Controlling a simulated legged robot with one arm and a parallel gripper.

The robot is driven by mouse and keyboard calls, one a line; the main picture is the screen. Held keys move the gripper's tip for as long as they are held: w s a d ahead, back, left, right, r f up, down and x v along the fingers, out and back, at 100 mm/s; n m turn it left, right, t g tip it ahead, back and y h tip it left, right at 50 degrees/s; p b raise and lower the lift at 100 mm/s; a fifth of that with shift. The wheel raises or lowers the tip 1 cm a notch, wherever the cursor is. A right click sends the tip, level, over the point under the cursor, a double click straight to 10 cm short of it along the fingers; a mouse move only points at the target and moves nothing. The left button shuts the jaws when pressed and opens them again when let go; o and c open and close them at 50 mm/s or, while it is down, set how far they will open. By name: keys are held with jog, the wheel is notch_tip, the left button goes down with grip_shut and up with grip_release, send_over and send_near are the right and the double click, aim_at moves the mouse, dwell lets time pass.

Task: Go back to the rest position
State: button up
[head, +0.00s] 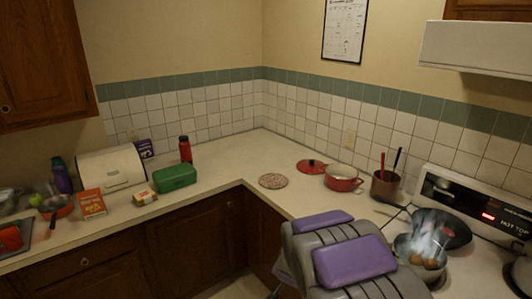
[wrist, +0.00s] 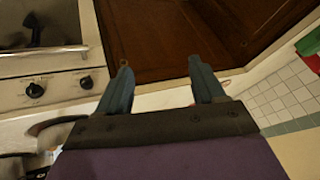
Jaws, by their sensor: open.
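My gripper (wrist: 159,66) shows in the wrist view with its two dark fingers spread apart and nothing between them. Beyond the fingers are brown cabinet doors (wrist: 175,35) and a pale counter edge. In the head view my purple and grey arm rises from the lower middle over the right-hand counter, and its fingers cannot be made out there. A steaming pan (head: 421,250) holding brown round items shows just right of my arm.
A black pan (head: 443,226), a brown pot with utensils (head: 385,187) and a red pot (head: 343,178) stand on the right. A patterned round trivet (head: 273,181) lies near the corner. A green box (head: 175,177) and a bread box (head: 110,168) stand left.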

jog(key=s+r+n+g+y, duration=0.1)
jog(key=s+r+g, duration=0.1)
jog(key=s+r, duration=0.35)
jog(key=s+r+n+g+y, duration=0.1)
jog(key=s+r+n, duration=0.15)
jog(key=s, duration=0.65)
jog(key=s+d+r+g, duration=0.1)
jog(key=s+d+r, duration=0.1)
jog(key=s, duration=0.6)
jog(key=s+d+r+n+g+h, duration=0.1)
jog(key=s+d+g, duration=0.1)
jog(key=s, duration=0.7)
jog(key=s+d+r+n+g+h, duration=0.1)
jog(key=s+d+r+g, duration=0.1)
jog(key=s, duration=0.7)
jog(key=shift+d+r, duration=0.3)
jog(key=shift+d, duration=0.5)
